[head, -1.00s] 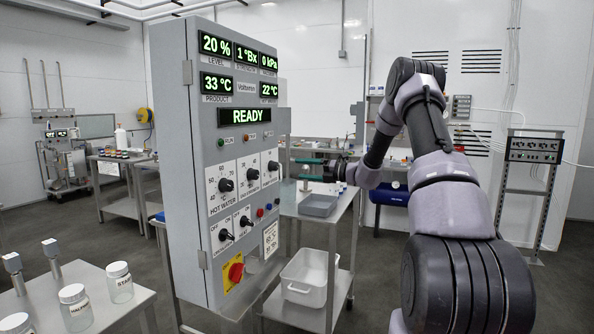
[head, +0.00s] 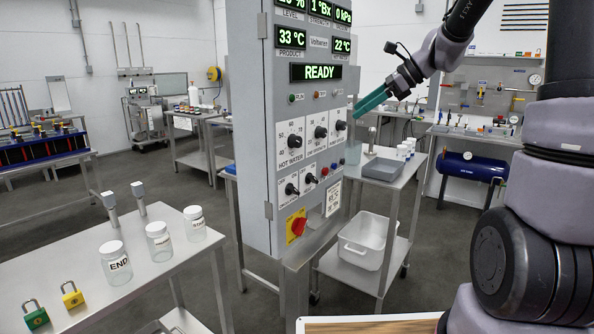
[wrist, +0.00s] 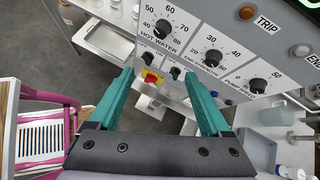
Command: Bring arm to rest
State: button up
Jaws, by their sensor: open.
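My gripper (head: 371,103) is open and empty, with teal fingers pointing down-left in the head view. It hangs at the right side of the grey control panel (head: 258,130). In the wrist view the two fingers (wrist: 158,78) spread wide in front of the panel face, with nothing between them. The panel's knobs and the red switch (wrist: 152,77) show beyond and between them. I cannot tell how far the fingertips are from the panel. My arm is bent up along the right of the head view.
A steel cart with a grey tray (head: 382,172) and white bin (head: 366,240) stands right of the panel. A table with labelled jars (head: 158,243) and padlocks (head: 72,296) is at left. Floor left of the panel is open.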

jog(key=s+d+r+n+t+h, duration=0.1)
jog(key=s+d+n+h, duration=0.2)
jog(key=s+n, duration=0.5)
jog(key=s+d+r+n+t+h, duration=0.1)
jog(key=s+d+n+h, duration=0.3)
jog(key=s, duration=1.2)
jog(key=n+t, duration=0.1)
jog(key=n, duration=0.3)
jog(key=shift+r+h, duration=0.2)
jog(key=shift+h, duration=0.2)
